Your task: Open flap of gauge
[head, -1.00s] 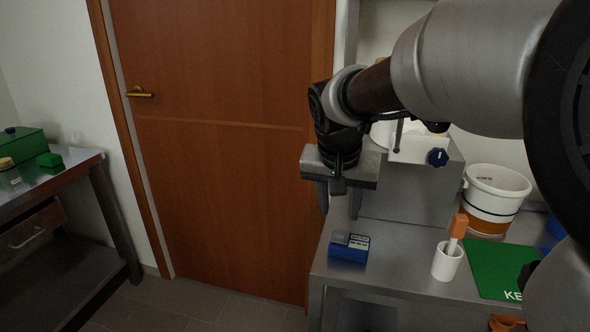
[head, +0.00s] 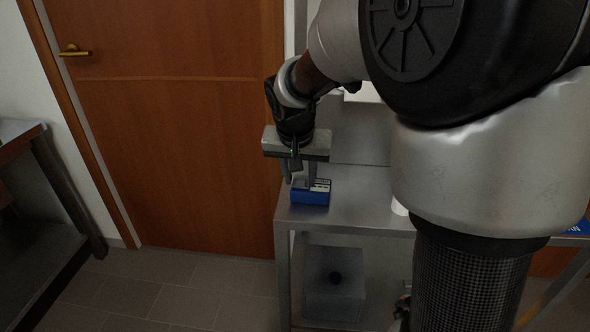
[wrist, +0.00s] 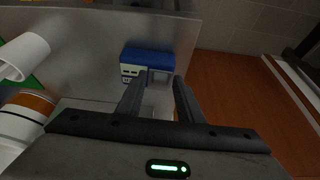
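The gauge is a small blue box (head: 311,197) near the left end of the steel table. It also shows in the wrist view (wrist: 147,58), with a pale label panel and a grey flap (wrist: 160,76) side by side on it. I cannot tell from here whether the flap is raised. My gripper (head: 299,182) points down right at the gauge and hides part of its top in the head view. In the wrist view its two fingers (wrist: 159,82) are apart with nothing between them, their tips close to the flap. Contact cannot be made out.
The steel table (head: 352,200) has bare room right of the gauge. A white cup (wrist: 25,55) and a white bucket with an orange band (wrist: 24,117) stand on it. A grey box (head: 334,283) sits on the lower shelf. A brown door (head: 180,140) is behind.

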